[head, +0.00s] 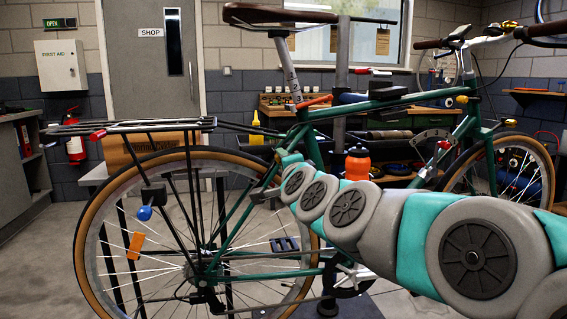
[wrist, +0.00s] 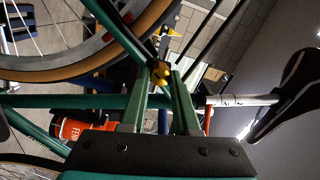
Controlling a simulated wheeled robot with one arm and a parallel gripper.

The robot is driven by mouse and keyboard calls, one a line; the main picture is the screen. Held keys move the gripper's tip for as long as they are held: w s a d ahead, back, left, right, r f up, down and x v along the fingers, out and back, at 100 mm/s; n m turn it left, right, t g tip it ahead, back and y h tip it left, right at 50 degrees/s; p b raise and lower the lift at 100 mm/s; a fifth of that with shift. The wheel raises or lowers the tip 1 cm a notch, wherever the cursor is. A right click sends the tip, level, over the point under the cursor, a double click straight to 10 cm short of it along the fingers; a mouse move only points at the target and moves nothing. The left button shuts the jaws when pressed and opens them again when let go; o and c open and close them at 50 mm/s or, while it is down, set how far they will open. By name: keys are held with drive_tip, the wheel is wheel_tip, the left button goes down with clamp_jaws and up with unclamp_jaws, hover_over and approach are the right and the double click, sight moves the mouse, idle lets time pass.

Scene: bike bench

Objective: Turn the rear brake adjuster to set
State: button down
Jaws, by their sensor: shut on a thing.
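In the wrist view, a small yellow, knobbed part (wrist: 161,72), which looks like the rear brake adjuster, sits between the tips of my gripper (wrist: 161,80). The two green fingers are shut on it from both sides. Its marking or turn position is too small to read. The rear tire (wrist: 110,45) passes just left of the fingertips there. In the head view, my arm reaches in from the right to the bike's seat stays, above the rear wheel (head: 85,215). The adjuster and fingertips cannot be made out there.
The green bike frame (head: 420,100), brown saddle (head: 275,14) and rear rack (head: 130,127) surround my gripper closely. An orange bottle (head: 357,165) is on the frame. A workbench (head: 300,110) stands behind. Floor at left is clear.

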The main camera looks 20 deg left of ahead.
drive_tip(key=shift+a+f+n+p, duration=0.1)
drive_tip(key=shift+n+p, duration=0.1)
drive_tip(key=shift+n, duration=8.75)
drive_tip(key=shift+f+n+p, duration=0.1)
drive_tip(key=shift+n+p, duration=0.1)
drive_tip(key=shift+n, duration=8.75)
drive_tip(key=c, duration=0.6)
unclamp_jaws()
drive_tip(key=shift+s+r, duration=0.1)
drive_tip(key=shift+c, duration=0.2)
